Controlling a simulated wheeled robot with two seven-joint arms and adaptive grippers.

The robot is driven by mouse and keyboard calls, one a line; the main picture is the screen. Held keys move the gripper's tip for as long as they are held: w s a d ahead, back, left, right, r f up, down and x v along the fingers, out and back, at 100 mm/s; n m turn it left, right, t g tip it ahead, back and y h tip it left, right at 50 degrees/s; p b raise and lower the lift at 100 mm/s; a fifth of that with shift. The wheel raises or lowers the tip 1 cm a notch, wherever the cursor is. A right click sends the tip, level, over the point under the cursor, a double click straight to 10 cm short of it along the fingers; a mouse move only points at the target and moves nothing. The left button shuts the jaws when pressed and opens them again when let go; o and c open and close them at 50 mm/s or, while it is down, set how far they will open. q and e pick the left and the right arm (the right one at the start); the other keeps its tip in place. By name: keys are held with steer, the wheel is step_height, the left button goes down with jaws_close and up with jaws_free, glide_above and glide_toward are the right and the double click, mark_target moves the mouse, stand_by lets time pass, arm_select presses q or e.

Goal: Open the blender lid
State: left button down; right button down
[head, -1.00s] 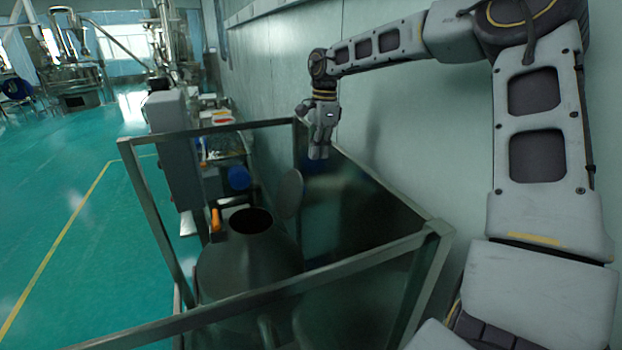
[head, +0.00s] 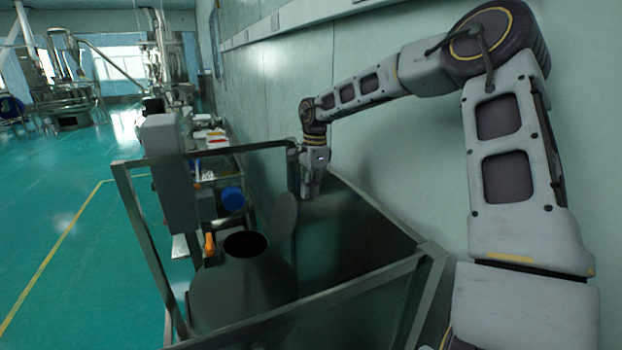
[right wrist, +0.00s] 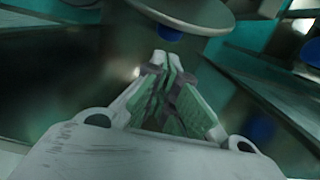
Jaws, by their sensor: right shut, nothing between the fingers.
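The blender (head: 243,290) is a dark metal vessel with a cone-shaped top inside a metal frame. Its round mouth (head: 246,244) is uncovered and dark inside. The round lid (head: 285,217) stands tilted up at the right side of the mouth, swung away from it. My right gripper (head: 311,194) is shut and empty, pointing down just right of the lid and apart from it. In the right wrist view the shut fingers (right wrist: 168,62) show below a pale disc (right wrist: 190,12), likely the lid. My left gripper is in no view.
A metal frame (head: 135,205) surrounds the blender, with its right rail close to my right arm. A grey box (head: 165,165), an orange handle (head: 210,244) and a blue round part (head: 232,199) stand on the left. A pale wall (head: 390,150) runs along the right.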

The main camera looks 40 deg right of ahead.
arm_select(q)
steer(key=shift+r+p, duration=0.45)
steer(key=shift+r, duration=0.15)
arm_select(e)
steer(key=shift+a+f, duration=0.2)
steer(key=shift+f, duration=2.25)
steer(key=shift+w, duration=0.1)
